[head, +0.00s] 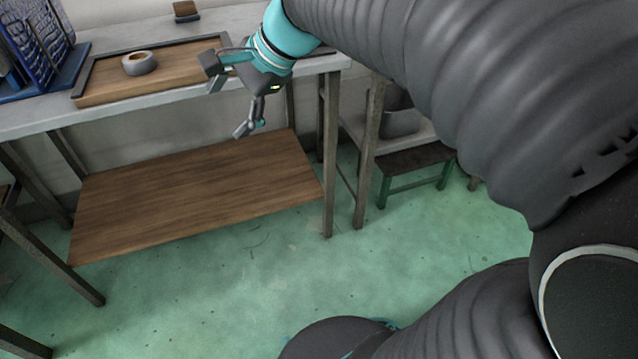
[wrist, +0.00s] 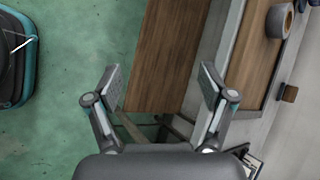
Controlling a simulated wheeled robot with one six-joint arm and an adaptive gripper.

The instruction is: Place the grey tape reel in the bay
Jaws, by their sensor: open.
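The grey tape reel (head: 139,62) lies flat on the wooden tray (head: 105,92) on the table, toward the tray's left part in the head view. It also shows at the top right of the wrist view (wrist: 278,21). The tray has a dark raised rim and a wood-coloured floor. My gripper (head: 228,100) is open and empty. It hangs at the table's front edge, to the right of the reel and apart from it. In the wrist view its two fingers (wrist: 162,90) stand wide apart over the floor and lower shelf. I cannot clearly make out which part is the bay.
A blue rack (head: 40,50) stands left of the tray. A small dark brown block (head: 186,11) sits behind it. A wooden lower shelf (head: 200,190) lies under the table (head: 30,120). A dark stool (head: 415,160) stands at the right. The green floor in front is clear.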

